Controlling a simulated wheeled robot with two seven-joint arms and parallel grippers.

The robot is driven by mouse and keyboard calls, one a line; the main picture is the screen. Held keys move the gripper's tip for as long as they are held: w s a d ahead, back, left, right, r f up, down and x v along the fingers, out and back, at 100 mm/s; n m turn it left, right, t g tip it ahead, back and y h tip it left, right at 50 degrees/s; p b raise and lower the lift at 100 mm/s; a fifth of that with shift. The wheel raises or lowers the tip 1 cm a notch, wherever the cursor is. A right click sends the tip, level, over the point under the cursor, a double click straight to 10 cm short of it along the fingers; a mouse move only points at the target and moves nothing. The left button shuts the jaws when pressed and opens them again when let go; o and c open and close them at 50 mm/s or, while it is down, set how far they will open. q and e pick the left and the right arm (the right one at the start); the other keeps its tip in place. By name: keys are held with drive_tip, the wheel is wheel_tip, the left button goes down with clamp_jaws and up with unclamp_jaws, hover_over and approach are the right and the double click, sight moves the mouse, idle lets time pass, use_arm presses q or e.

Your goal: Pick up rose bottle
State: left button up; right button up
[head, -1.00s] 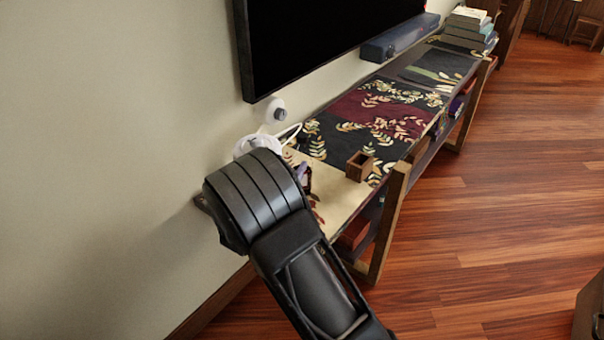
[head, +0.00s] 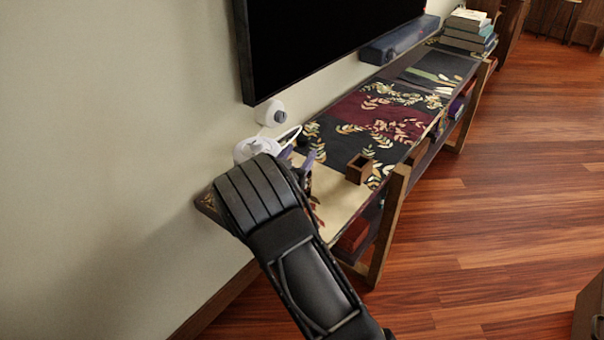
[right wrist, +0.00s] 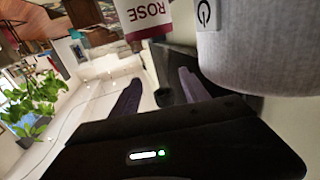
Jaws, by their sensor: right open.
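The rose bottle (right wrist: 146,14) shows at the top of the right wrist view, with a white and dark red label reading "ROSE". Its upper part is cut off by the frame. My right gripper (right wrist: 158,80) is open, its two dark fingers pointing toward the bottle, with nothing held between them. In the head view, the purple-grey fingers of the right gripper (head: 299,158) show beyond my black forearm, over the near end of the shelf. I cannot make out the bottle there; my arm hides part of that end. My left gripper is not in view.
A pale grey cylinder with a power symbol (right wrist: 250,50) stands close beside the bottle and the right finger. A small wooden box (head: 359,168) sits on the long low shelf (head: 340,200). The screen (head: 330,45) hangs above. A plant (right wrist: 35,100) shows in the wrist view.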

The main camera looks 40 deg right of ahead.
drive_tip(key=shift+w+d, duration=0.15)
drive_tip(key=shift+d, duration=0.05)
idle(0.5)
clamp_jaws()
idle(0.3)
idle(0.9)
